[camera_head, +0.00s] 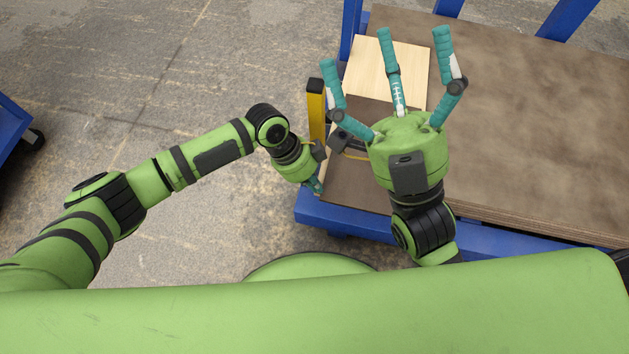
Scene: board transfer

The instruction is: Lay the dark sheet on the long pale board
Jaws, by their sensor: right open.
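The long pale board (407,62) lies on the blue cart, its far end bare. A dark brown sheet (372,108) appears to lie across its nearer part, with a pale strip showing at the left. My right gripper (386,46) is open, its teal fingers spread above the board and sheet; it hides much of both. I cannot tell whether it touches them. My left gripper (316,186) is low at the cart's near left corner, beside the sheet's side. Its fingers are mostly hidden, so its hold cannot be seen.
A large brown panel (530,120) fills the right of the blue cart (350,220). A yellow post with a black top (316,112) stands at the cart's left edge near my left wrist. Another blue frame (12,125) is at the far left. The concrete floor between is clear.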

